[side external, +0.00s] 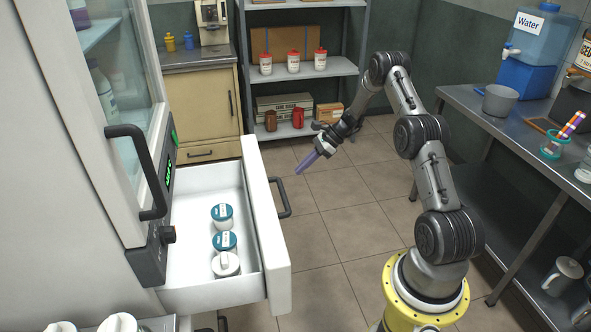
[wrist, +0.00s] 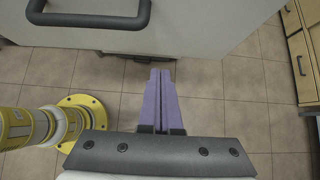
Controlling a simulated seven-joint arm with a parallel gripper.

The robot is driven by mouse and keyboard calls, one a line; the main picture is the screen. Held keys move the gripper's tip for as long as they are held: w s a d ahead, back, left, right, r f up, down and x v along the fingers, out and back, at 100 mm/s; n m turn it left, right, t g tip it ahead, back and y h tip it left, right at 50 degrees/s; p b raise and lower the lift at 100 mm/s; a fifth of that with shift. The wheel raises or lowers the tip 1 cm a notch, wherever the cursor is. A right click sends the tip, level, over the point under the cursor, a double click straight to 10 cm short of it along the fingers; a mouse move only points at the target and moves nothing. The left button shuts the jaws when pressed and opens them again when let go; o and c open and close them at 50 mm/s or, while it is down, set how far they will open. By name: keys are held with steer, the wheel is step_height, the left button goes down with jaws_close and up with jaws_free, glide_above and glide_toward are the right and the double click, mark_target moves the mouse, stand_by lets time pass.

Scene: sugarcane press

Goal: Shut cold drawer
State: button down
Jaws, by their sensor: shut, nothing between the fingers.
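The cold drawer (side external: 266,225) is a white drawer pulled out from below the glass-doored cabinet in the side external view. Its dark bar handle (side external: 285,197) is on the front panel. Several lidded jars (side external: 224,240) stand inside it. My gripper (side external: 304,163) has purple fingers, shut and empty, in the air to the right of the drawer front and apart from it. In the wrist view the shut fingers (wrist: 160,98) point toward a pale front panel (wrist: 200,30) with a dark handle (wrist: 95,18) at the top left.
The glass-doored cabinet (side external: 120,90) stands at the left with a large door handle (side external: 140,170). A shelf rack (side external: 300,70) and a wooden cupboard (side external: 203,105) are at the back. A metal table (side external: 490,120) is at the right. The tiled floor (side external: 340,235) is clear.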

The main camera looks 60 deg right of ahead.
steer(key=w+a+f, duration=0.5)
steer(key=w+a, duration=0.1)
steer(key=shift+w+a+f, duration=0.2)
steer(key=shift+w+a, duration=0.15)
steer(key=shift+a, duration=0.05)
steer(key=w+a, duration=1.8)
steer(key=shift+w+a, duration=0.65)
